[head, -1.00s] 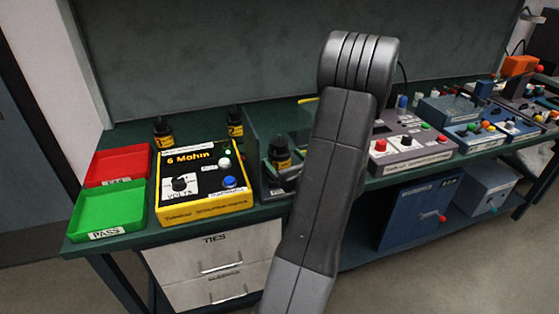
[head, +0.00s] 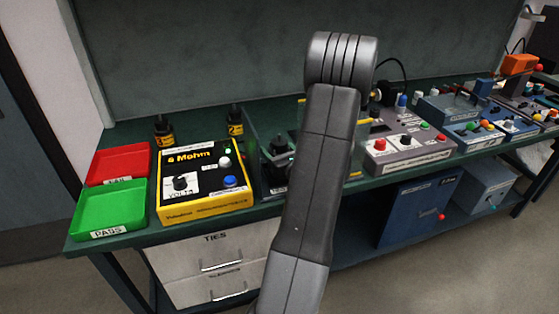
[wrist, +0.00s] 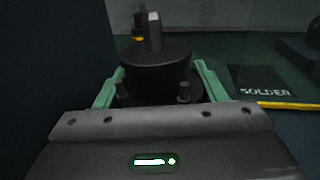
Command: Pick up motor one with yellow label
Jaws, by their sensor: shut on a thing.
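In the wrist view a dark round motor (wrist: 152,66) stands upright between the two green fingers of my gripper (wrist: 158,78), which are shut on it. A small yellow spot shows behind its top; its label is not visible to me. In the head view a black motor top (head: 279,146) shows just left of my arm, over a dark holder. My gripper is mostly hidden there behind my grey arm. Two more black motors with yellow labels stand at the back of the bench, one at left (head: 164,132) and one marked 2 (head: 235,122).
A yellow-edged tester (head: 200,205), a green PASS tray (head: 108,207) and a red tray (head: 119,162) fill the left end. A grey box with buttons (head: 410,158) stands right of my arm. A SOLDER mat (wrist: 262,88) lies at right in the wrist view.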

